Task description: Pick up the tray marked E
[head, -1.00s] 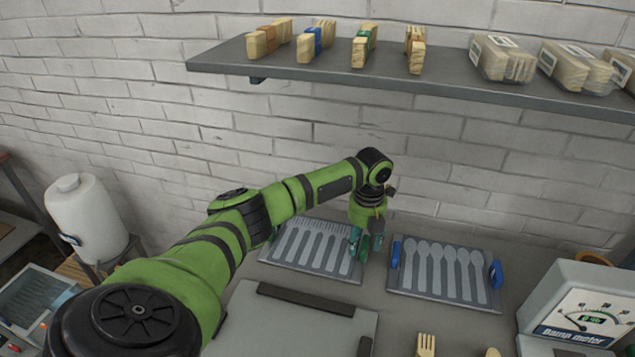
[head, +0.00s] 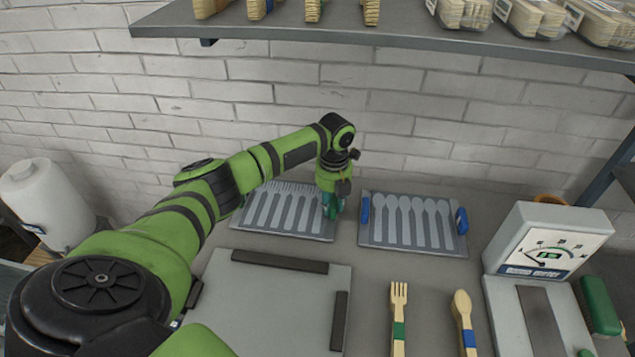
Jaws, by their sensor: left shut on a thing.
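A grey fork tray (head: 284,232) with fork-shaped slots lies on the counter against the wall. My left gripper (head: 333,208) is at its right edge, shut on the green handle there, which the fingers mostly hide. The fork tray looks flat on the counter. A grey spoon tray (head: 408,246) with spoon-shaped slots and blue handles lies just to its right, apart from the gripper. I cannot read a letter E on either tray. My right gripper is not in view.
A flat grey plate with dark bars (head: 255,300) lies in front of the fork tray. A wooden fork (head: 399,300) and wooden spoon (head: 463,312) lie nearer. A damp meter (head: 548,240) stands at right. A shelf (head: 400,38) with wooden cutlery overhangs the back.

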